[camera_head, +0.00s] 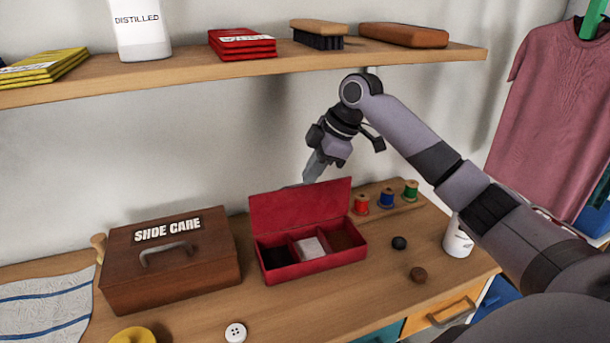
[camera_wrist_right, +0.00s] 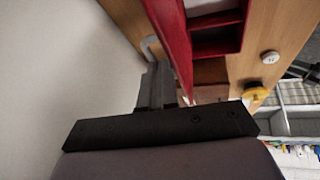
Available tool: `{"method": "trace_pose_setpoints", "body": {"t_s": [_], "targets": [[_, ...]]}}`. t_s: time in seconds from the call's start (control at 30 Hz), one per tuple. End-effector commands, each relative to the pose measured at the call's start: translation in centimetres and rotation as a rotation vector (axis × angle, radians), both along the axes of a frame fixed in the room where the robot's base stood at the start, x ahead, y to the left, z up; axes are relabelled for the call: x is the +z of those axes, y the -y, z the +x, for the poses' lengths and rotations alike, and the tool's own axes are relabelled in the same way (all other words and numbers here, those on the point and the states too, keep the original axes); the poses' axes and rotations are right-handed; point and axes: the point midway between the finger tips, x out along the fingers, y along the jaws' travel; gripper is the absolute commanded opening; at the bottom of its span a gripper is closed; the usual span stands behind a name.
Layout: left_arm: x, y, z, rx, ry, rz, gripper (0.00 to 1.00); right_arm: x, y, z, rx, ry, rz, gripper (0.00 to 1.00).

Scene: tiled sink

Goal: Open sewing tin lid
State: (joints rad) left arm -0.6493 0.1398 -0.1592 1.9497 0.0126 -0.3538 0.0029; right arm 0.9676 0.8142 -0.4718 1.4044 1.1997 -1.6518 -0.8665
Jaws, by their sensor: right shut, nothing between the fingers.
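The red sewing tin (camera_head: 312,260) stands on the wooden counter in the head view. Its lid (camera_head: 301,207) is raised and stands upright along the back edge. Its inside shows compartments with dark, pale and brown contents. My right gripper (camera_head: 308,180) is above and behind the raised lid, pointing down, shut and empty. Part of its fingertips may be hidden by the lid. In the right wrist view, the gripper fingers (camera_wrist_right: 156,88) are together beside the red lid (camera_wrist_right: 172,40), with the open tin (camera_wrist_right: 215,30) beyond. My left gripper is not in view.
A brown shoe care box (camera_head: 170,262) stands left of the tin. Several thread spools (camera_head: 386,198) stand right of it. A white button (camera_head: 235,332) and yellow round item (camera_head: 131,336) lie in front. A shelf (camera_head: 240,72) with goods hangs above.

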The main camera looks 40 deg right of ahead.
Motion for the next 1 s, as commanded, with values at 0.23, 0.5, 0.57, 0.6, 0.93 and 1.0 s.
{"method": "trace_pose_setpoints", "body": {"t_s": [0.23, 0.5, 0.57, 0.6, 0.93, 1.0], "targets": [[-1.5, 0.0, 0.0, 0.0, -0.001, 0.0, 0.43, -0.4, 3.5, -4.3, -0.004, -0.003, -0.007, 0.0], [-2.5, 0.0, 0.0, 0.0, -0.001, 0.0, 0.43, -0.3, 6.1, -7.5, -0.002, -0.004, -0.003, 0.0], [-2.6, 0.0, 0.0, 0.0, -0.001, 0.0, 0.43, -0.3, 6.3, -7.9, -0.001, -0.004, -0.002, 0.0], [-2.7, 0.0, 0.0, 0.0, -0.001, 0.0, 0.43, -0.2, 6.5, -8.1, 0.0, -0.003, -0.003, 0.0], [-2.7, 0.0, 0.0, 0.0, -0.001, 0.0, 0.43, 0.0, 6.7, -8.4, 0.001, -0.002, -0.001, 0.0], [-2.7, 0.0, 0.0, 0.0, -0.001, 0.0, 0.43, 0.0, 6.7, -8.4, 0.001, -0.001, -0.002, 0.0]]}}
